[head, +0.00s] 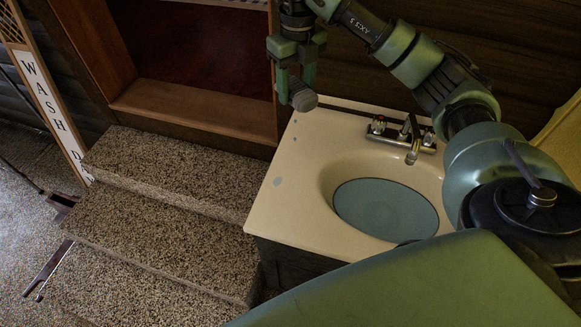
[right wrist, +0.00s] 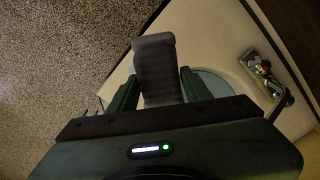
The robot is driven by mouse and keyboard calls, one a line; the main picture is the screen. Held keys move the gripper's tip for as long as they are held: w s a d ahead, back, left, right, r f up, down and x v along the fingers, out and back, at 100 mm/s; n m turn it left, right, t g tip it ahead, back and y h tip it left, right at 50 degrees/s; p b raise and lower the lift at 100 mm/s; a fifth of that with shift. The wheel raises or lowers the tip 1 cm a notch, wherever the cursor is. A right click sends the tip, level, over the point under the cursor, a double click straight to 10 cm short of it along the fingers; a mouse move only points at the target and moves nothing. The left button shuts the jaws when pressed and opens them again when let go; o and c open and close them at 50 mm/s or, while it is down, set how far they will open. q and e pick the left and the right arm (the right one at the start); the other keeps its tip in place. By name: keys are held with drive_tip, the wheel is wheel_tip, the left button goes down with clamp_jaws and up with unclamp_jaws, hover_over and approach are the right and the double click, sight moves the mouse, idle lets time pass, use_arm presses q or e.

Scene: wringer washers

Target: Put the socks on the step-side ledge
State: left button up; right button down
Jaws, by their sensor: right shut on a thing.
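My right gripper (head: 297,86) points down at the left back corner of the sink counter (head: 262,215). It is shut on a grey rolled bundle, the socks (head: 304,101). In the right wrist view the socks (right wrist: 155,68) stick out between the two green fingers. The socks appear to be above the counter's back left edge; whether they touch it I cannot tell. The counter's cream ledge on the step side, left of the basin, is bare except for small grey spots. My left gripper is not in view.
The sink basin (head: 385,209) has a blue-grey bottom, with a chrome faucet (head: 411,136) behind it. Speckled steps (head: 150,225) lie left of the counter. A wooden shelf recess (head: 195,108) stands behind, and a "WASH" sign (head: 50,110) is at far left.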

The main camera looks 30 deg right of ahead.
drive_tip(key=shift+d+f+m, duration=0.2)
drive_tip(key=shift+f+m, duration=0.1)
drive_tip(key=shift+m, duration=0.2)
hover_over(297, 156)
wheel_tip(297, 156, down, 16)
drive_tip(key=shift+w+r+p, duration=0.15)
drive_tip(key=shift+r+p, duration=0.05)
drive_tip(key=shift+p, duration=0.25)
wheel_tip(297, 156, down, 4)
drive_tip(key=shift+p, duration=0.3)
drive_tip(key=shift+f, duration=0.15)
drive_tip(key=shift+f, duration=0.1)
drive_tip(key=c, duration=0.6)
unclamp_jaws()
drive_tip(key=shift+f, duration=0.1)
drive_tip(key=shift+c, duration=0.2)
